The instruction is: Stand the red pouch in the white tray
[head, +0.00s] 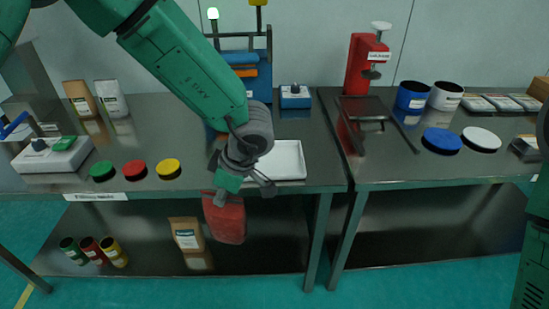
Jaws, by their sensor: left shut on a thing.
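The red pouch (225,221) hangs below my left gripper (236,188), in front of the table's front edge. The gripper is shut on the top of the pouch, and the gripper hides part of that top. The white tray (290,162) lies on the left table near its front edge, just right of and behind the gripper. My gripper and wrist cover the tray's left part, and the visible part of it looks empty. Part of my right arm shows at the right edge, but its gripper is out of view.
Green (103,171), red (134,170) and yellow (168,168) lids lie left of the tray. A blue device (295,97) stands behind it. A red stand (363,65) is on the right table. A brown pouch (186,235) stands on the lower shelf.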

